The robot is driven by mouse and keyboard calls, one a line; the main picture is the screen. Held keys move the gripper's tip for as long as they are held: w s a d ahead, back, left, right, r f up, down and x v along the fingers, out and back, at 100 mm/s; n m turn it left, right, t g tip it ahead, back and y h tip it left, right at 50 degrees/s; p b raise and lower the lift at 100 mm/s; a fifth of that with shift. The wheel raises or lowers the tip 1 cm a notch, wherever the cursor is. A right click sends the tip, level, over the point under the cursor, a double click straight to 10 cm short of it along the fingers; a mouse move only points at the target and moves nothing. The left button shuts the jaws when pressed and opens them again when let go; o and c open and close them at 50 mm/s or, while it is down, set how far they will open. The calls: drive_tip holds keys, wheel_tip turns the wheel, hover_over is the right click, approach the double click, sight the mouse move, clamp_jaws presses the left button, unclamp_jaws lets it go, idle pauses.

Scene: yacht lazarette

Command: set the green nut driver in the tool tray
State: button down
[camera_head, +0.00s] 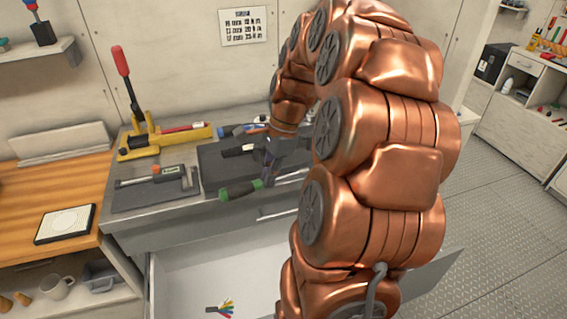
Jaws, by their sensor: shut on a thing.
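The green nut driver (241,189) has a green and black handle that points left, over the front edge of the grey bench. My gripper (268,174) is shut on it near the right end of the handle. My copper arm hides part of the gripper and the area to its right. A dark, flat tool tray (213,168) lies on the bench behind the driver, with a black-handled tool (238,150) at it. The driver appears raised in front of this tray; the exact gap cannot be told.
A dark mat (128,199) with an orange-ended tool (157,171) lies to the left. A yellow device (139,142) with a red-handled lever stands behind it. Below, an open drawer (185,280) holds a bundle of coloured pieces (222,308). A wooden counter (40,195) is at left.

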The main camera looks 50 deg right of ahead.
drive_tip(key=s+m, duration=0.1)
drive_tip(key=s, duration=0.1)
drive_tip(key=p, duration=0.3)
hover_over(290, 164)
wheel_tip(290, 164, down, 2)
drive_tip(key=shift+f+m, duration=0.1)
drive_tip(key=shift+m, duration=0.3)
drive_tip(key=shift+f+p, duration=0.95)
drive_tip(key=shift+f, duration=0.85)
